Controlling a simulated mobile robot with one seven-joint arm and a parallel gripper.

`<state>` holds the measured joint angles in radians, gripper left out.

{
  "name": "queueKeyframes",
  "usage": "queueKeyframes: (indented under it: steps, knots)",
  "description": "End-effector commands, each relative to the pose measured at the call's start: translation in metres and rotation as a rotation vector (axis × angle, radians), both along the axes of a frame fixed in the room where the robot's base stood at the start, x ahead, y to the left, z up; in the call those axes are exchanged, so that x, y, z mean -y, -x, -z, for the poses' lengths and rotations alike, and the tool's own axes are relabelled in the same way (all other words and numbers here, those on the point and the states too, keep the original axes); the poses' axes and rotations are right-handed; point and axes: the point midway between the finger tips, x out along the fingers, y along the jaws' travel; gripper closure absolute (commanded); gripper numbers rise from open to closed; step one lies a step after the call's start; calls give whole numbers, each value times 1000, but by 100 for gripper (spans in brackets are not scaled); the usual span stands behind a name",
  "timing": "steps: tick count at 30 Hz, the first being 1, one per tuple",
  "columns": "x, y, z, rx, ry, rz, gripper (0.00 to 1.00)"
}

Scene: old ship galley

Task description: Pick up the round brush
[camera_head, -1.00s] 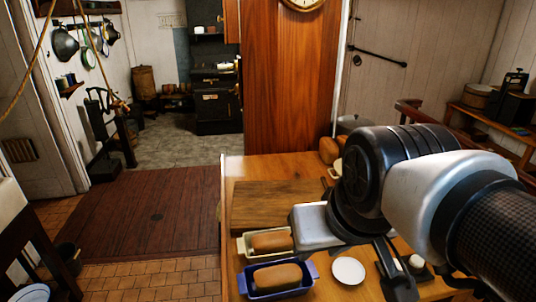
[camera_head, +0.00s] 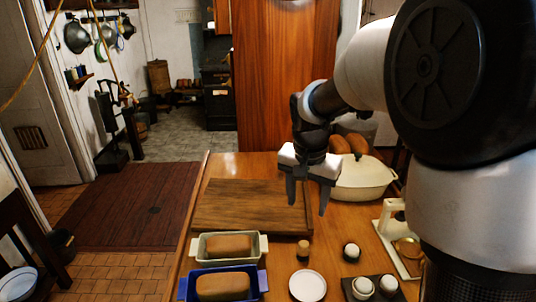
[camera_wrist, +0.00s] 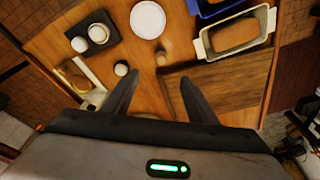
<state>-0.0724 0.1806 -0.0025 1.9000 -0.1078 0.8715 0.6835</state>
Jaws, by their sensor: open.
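A small upright wooden piece with a pale top and darker body, which looks like the round brush (camera_head: 303,251), stands on the wooden table just right of the cutting board. It also shows in the wrist view (camera_wrist: 161,57), just beyond the gap between my fingers. My gripper (camera_head: 307,208) points down above the table, behind the brush in the head view. Its two fingers are apart with nothing between them, as the wrist view (camera_wrist: 160,80) also shows. The brush is too small for me to make out bristles.
The cutting board (camera_head: 250,208) lies left of the brush. A cream loaf dish (camera_head: 262,243) and a blue one (camera_head: 188,286) hold loaves. A white saucer (camera_head: 307,286) is in front. Round white items (camera_head: 351,251) and a cream pot (camera_head: 365,180) stand right.

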Motion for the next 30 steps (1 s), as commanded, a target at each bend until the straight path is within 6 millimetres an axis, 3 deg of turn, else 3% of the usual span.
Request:
queueKeyframes:
  steps: [1, 7, 14, 24, 30]
  knots:
    - [-3, -14, 25, -24, 0, 31, 47]
    - [-7, -45, 72, -62, 2, 129, 47]
    - [-6, -53, 103, -74, 4, 158, 47]
    - [1, -60, 175, -75, 3, 156, 47]
    - [3, -64, 200, -72, 3, 155, 47]
